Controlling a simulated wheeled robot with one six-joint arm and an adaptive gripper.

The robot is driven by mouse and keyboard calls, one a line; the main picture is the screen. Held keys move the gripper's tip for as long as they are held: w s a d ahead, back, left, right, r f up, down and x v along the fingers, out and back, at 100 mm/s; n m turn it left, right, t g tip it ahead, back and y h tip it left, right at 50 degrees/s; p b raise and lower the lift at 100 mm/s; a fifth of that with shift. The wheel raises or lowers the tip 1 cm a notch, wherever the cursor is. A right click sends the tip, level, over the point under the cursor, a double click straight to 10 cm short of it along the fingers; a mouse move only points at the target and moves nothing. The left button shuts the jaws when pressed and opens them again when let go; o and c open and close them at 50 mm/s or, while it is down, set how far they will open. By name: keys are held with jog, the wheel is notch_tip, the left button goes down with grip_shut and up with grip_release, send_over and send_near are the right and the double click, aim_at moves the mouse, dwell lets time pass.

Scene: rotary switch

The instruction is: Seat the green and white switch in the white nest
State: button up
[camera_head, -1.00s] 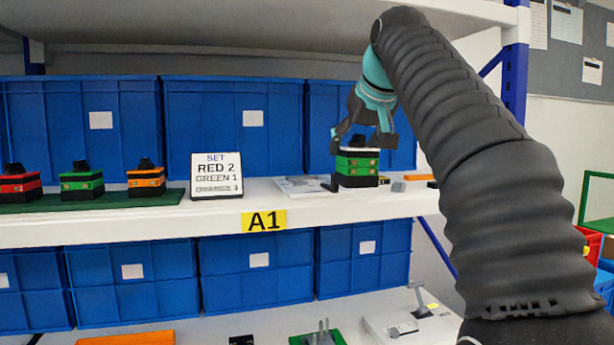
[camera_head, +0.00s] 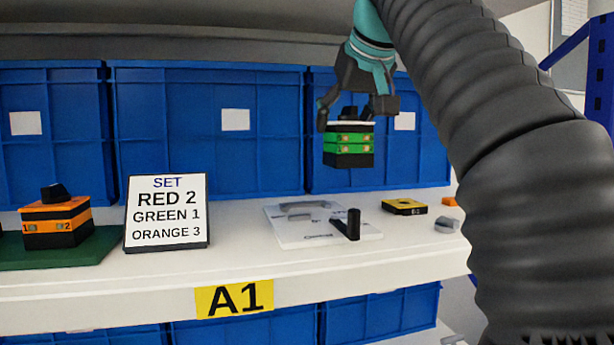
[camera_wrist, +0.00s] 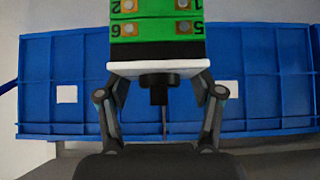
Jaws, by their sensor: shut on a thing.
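The green and white switch (camera_head: 348,143) has green bands, a black lower body and a thin white plate at its top. My gripper (camera_head: 346,112) is shut on it from above and holds it upright in the air above the shelf. In the wrist view the switch (camera_wrist: 156,27) shows its numbered green side, and its white plate (camera_wrist: 158,68) sits between my gripper's fingers (camera_wrist: 161,95). A flat white plate (camera_head: 290,230) with grey raised parts and a black upright piece lies on the shelf below. I cannot tell whether this is the white nest.
A sign (camera_head: 167,213) reads RED 2, GREEN 1, ORANGE 3. An orange switch (camera_head: 57,222) stands on a green mat at the left. A yellow and black block (camera_head: 404,206) and a grey piece (camera_head: 446,225) lie at the right. Blue bins (camera_head: 210,130) stand behind.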

jog(key=shift+w+a+f+b, duration=0.25)
jog(key=shift+w+a+f, duration=0.5)
jog(key=shift+a+f, duration=0.5)
jog(key=shift+w+a+f+b, duration=0.2)
jog(key=shift+w+a+f, duration=0.6)
jog(key=shift+f, duration=0.85)
jog(key=shift+w+a+f+b, duration=0.25)
jog(key=shift+w+a+f, duration=0.4)
jog(key=shift+a+f, duration=0.65)
jog(key=shift+d+f, duration=0.15)
jog(key=shift+d, duration=0.05)
jog(key=o, duration=1.3)
jog(key=p+v, duration=0.1)
jog(key=v, duration=1.1)
jog(key=shift+s, duration=0.1)
